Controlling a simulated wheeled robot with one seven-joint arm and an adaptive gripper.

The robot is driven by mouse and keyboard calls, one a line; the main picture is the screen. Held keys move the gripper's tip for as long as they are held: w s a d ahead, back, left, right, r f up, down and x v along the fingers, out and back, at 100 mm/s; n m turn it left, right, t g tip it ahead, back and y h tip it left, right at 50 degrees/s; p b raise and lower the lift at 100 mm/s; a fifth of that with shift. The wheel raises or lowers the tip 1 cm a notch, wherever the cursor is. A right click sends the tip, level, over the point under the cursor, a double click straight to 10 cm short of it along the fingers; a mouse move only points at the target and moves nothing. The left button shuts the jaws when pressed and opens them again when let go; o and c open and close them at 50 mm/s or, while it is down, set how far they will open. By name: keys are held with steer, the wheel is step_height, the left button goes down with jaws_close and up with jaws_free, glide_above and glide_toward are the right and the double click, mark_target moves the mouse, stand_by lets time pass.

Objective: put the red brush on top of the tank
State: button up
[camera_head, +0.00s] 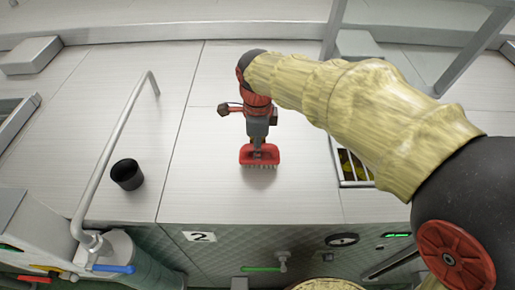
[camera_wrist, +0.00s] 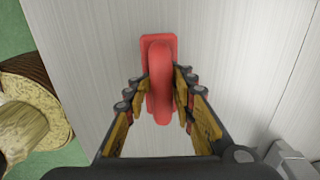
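The red brush (camera_head: 260,154) is over the pale metal top of the tank (camera_head: 235,200), near its front edge, with its bristles downward. I cannot tell whether the bristles touch the top or hang just above it. My gripper (camera_head: 258,141) points down from above the brush. In the wrist view the brush's rounded red handle (camera_wrist: 160,70) lies between the two fingers, which press close on both sides of it. The gripper's fingertips also show there (camera_wrist: 162,80). The brush's flat red head shows beyond the handle.
A black cup (camera_head: 127,174) stands on the top to the left, beside a bent grey rail (camera_head: 113,150). A barred opening (camera_head: 349,168) lies to the right, partly behind my arm. The front panel bears a "2" label (camera_head: 199,236) and valves. The top around the brush is clear.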

steer(key=shift+o, duration=1.4)
steer(key=shift+r, duration=0.1)
steer(key=r, duration=1.1)
steer(key=shift+s+r, duration=0.25)
steer(key=s+d+r+n+t, duration=0.1)
steer(key=s+d+n, duration=0.25)
steer(key=d, duration=0.25)
steer(key=s+d+r+n+t, duration=0.1)
steer(key=s+d+n, duration=0.25)
steer(key=d, duration=0.25)
steer(key=s+d+f+n+t, duration=0.3)
steer(key=s+d+f+n, duration=0.3)
steer(key=s+d+n, duration=0.3)
steer(key=shift+s+d+f+n, duration=0.3)
steer(key=shift+d+n, duration=0.2)
steer(key=shift+n, duration=0.2)
